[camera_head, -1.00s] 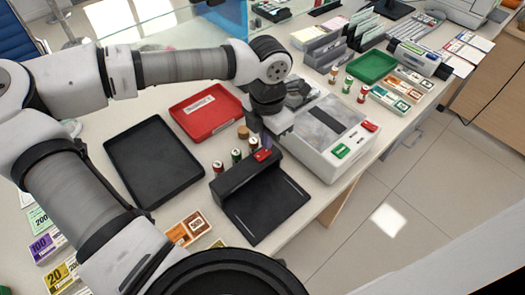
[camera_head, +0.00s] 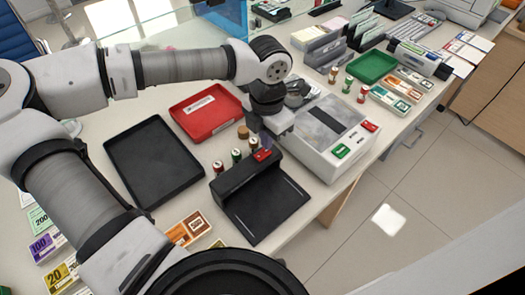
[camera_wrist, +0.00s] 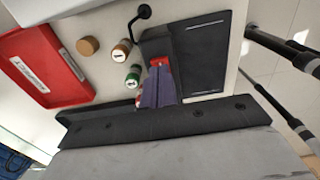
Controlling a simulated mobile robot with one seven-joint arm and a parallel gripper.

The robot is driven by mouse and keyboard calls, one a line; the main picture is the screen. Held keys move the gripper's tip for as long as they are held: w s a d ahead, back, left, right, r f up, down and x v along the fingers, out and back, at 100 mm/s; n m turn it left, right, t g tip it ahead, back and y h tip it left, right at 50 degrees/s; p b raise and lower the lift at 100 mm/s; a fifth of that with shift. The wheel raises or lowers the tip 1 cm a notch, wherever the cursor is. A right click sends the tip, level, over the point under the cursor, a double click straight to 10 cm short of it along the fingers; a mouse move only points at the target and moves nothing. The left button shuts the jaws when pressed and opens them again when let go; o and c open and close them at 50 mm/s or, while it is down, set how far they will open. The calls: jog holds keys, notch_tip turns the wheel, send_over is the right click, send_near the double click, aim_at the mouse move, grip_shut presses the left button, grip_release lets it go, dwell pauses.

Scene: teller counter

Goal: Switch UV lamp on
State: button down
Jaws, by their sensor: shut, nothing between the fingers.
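The UV lamp is a black unit with a raised housing (camera_head: 238,174) and a flat dark base plate (camera_head: 268,208), near the front edge of the counter. A red rocker switch (camera_head: 262,155) sits on the right end of the housing top. My gripper (camera_head: 265,141) points down just above the switch. In the wrist view its purple-grey fingers (camera_wrist: 160,75) are closed together and empty, with the tips at the red switch (camera_wrist: 159,61), which they partly cover. I cannot tell whether they touch it. The switch's position is not readable, and no lamp glow shows.
Several capped rolls (camera_head: 237,156) stand close behind the lamp. A white machine (camera_head: 325,140) with green and red buttons is close on the right. A red tray (camera_head: 206,111) and a black tray (camera_head: 153,160) lie left. A cord with a black end (camera_wrist: 144,12) shows beside the lamp.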

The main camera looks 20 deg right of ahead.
jog(key=shift+f+b, duration=0.95)
jog(key=shift+b, duration=0.1)
dwell(0.4)
jog(key=shift+r, duration=0.2)
jog(key=shift+r+p, duration=1.7)
jog(key=shift+r, duration=1.7)
jog(key=shift+f, duration=0.1)
